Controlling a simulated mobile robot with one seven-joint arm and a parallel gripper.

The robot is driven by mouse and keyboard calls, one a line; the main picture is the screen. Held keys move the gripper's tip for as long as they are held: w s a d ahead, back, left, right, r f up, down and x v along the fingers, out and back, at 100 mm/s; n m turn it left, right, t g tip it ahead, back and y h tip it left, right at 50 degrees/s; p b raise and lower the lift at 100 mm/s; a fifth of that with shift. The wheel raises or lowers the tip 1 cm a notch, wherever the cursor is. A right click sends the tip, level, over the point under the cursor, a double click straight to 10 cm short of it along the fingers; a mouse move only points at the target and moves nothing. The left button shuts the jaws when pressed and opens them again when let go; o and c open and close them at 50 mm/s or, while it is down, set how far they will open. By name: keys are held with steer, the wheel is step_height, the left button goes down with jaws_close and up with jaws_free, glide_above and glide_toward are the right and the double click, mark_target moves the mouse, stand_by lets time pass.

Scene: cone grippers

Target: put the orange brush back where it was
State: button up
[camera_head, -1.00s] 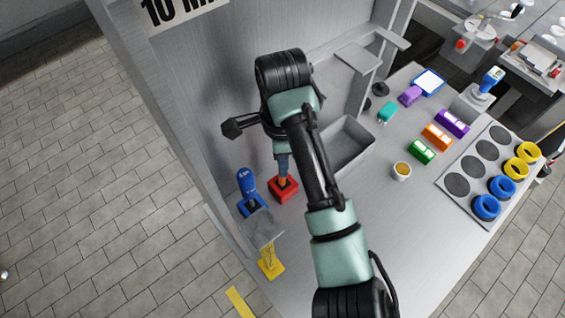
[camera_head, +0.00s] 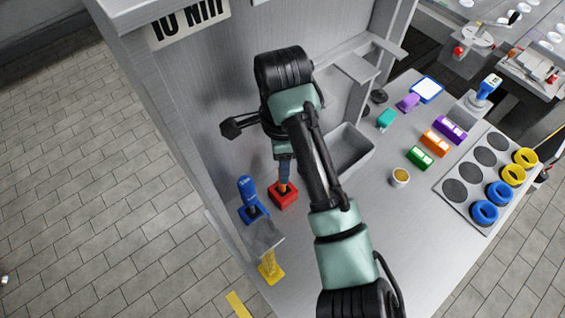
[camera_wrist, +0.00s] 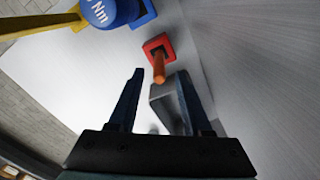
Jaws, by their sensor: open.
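The orange brush (camera_wrist: 158,68) stands in a red square holder (camera_head: 283,197) on the grey bench; in the wrist view the red holder (camera_wrist: 157,45) surrounds its far end. In the head view only a little orange (camera_head: 284,187) shows below my fingers. My gripper (camera_head: 284,178) is directly above the holder, pointing down. In the wrist view my gripper (camera_wrist: 160,76) is open, its two dark fingers apart, with the brush's near end in line with the gap between the tips. Nothing is gripped.
A blue tool in a blue holder (camera_head: 254,215) stands close left of the red one, and a yellow holder (camera_head: 271,270) is nearer the front. A grey tray (camera_head: 352,150) is to the right. The bench's back panel (camera_head: 215,110) rises behind.

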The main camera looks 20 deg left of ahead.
step_height(320, 180, up, 10)
steer(key=p, duration=0.4)
steer(key=shift+s+d+f, duration=0.1)
steer(key=shift+f, duration=0.05)
